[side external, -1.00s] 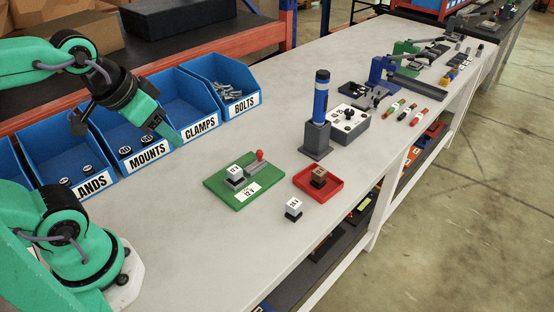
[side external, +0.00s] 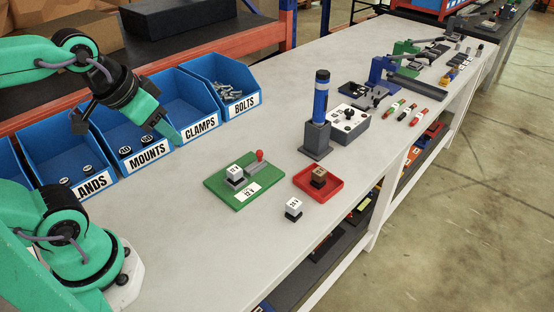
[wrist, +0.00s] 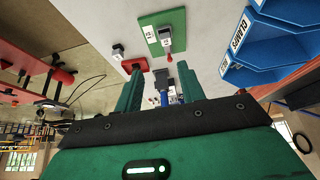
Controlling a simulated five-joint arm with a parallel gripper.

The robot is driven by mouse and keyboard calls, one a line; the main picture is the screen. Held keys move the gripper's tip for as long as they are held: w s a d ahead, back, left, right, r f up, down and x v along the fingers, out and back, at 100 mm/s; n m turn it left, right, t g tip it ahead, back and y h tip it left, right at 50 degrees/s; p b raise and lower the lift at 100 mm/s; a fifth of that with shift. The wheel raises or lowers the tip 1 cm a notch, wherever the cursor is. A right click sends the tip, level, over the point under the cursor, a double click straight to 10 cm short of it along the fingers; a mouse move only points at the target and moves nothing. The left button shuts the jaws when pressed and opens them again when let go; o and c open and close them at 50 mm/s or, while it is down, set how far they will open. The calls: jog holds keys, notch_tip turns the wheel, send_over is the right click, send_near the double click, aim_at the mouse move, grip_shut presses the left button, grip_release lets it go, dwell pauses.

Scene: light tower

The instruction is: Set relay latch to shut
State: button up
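The relay latch is on a green board (side external: 243,187) labelled 12 V. A white-topped relay block (side external: 234,171) sits in a grey holder on it. Beside the block a grey lever with a red knob (side external: 260,155) lies toward the board's back right edge; its exact setting is hard to tell. The board (wrist: 151,40) and knob (wrist: 169,58) also show in the wrist view, beyond the fingertips. My gripper (side external: 173,132) is up and left of the board, near the blue bins, touching nothing. In the wrist view its green fingers (wrist: 160,72) are apart and empty.
A red tray (side external: 333,188) holding a dark brown-topped block is right of the board. A loose white-topped block (side external: 294,208) stands in front of it. A blue-and-black post (side external: 321,100) stands behind. Blue bins (side external: 170,110) line the back left.

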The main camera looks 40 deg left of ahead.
jog(key=w, duration=0.1)
jog(key=g, duration=0.6)
send_over(259, 151)
notch_tip(259, 151, down, 11)
jog(key=shift+f, duration=0.1)
jog(key=shift+w+f, duration=0.1)
jog(key=shift+f, duration=0.15)
jog(key=shift+f, duration=0.15)
jog(key=shift+f, duration=3.75)
grip_shut()
